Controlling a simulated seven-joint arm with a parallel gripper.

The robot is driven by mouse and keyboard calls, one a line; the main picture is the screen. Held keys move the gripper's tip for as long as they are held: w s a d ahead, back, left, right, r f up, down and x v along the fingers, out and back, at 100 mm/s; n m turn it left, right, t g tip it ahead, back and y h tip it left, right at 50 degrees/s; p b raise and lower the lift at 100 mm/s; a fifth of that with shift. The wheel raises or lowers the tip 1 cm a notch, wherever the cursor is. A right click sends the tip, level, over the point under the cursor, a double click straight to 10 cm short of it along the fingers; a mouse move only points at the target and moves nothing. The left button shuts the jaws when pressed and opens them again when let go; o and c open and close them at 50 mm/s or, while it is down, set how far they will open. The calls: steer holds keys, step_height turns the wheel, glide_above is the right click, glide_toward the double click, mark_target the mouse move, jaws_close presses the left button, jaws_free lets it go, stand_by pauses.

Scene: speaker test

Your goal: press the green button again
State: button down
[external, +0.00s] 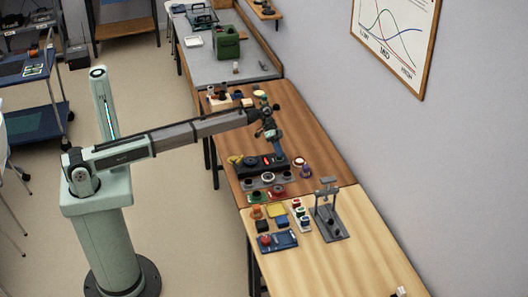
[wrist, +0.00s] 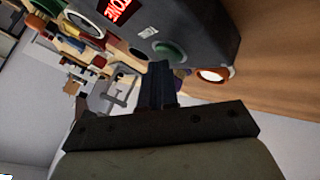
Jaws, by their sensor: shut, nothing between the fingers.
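A dark box (external: 252,168) with a lit red display (external: 268,160) stands on the brown table, below my gripper in the external view. In the wrist view the box (wrist: 205,25) fills the top, with the red display (wrist: 117,9) on it. A round green button (wrist: 170,51) sits on its face, just beyond my fingertips and partly hidden by them. My gripper (wrist: 159,70) is shut and empty, pointing at the box close to the button. In the external view my gripper (external: 278,148) points down at the box's right part. I cannot tell whether it touches the button.
A white-rimmed round item (external: 299,161) and a purple item (external: 305,171) stand right of the box. A grey stand (external: 327,210) and a blue tray (external: 279,241) are on the lighter near table (external: 345,265). The wall runs along the right.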

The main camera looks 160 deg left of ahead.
steer(key=shift+r, duration=0.8)
steer(key=shift+r, duration=2.5)
